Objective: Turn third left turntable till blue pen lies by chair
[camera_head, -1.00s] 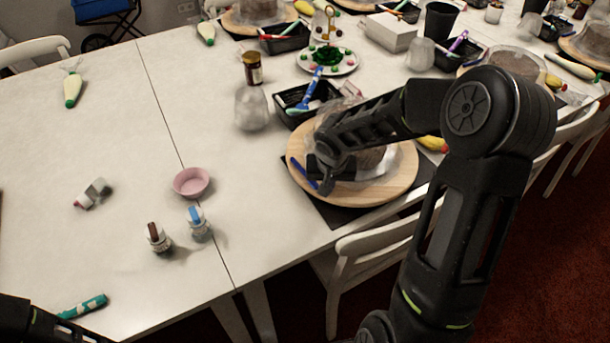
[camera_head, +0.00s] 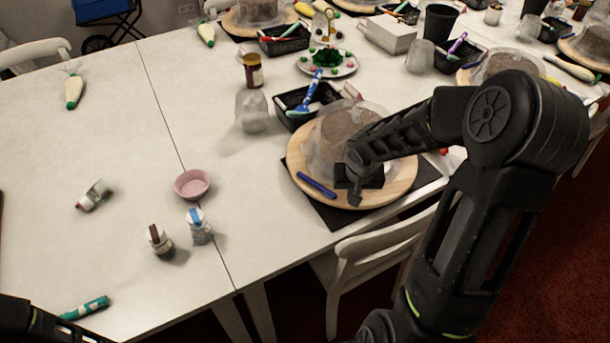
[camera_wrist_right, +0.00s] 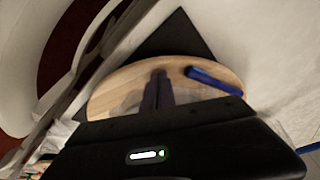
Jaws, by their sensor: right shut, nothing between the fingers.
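The wooden turntable (camera_head: 401,185) sits on a black mat at the table's front edge, with a brown cake under a clear wrap (camera_head: 333,138) on it. The blue pen (camera_head: 316,185) lies on the turntable's left front part; it also shows in the right wrist view (camera_wrist_right: 213,80). A white chair (camera_head: 375,250) stands at the table edge just in front of the turntable. My right gripper (camera_head: 354,198) is over the turntable's front part, right of the pen; its shut fingers (camera_wrist_right: 158,78) show in the wrist view, apart from the pen. Contact with the board cannot be told.
A black tray (camera_head: 291,103) with a blue brush stands behind the turntable, beside a clear jar (camera_head: 251,112). A pink bowl (camera_head: 192,184) and two small bottles (camera_head: 160,241) stand to the left.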

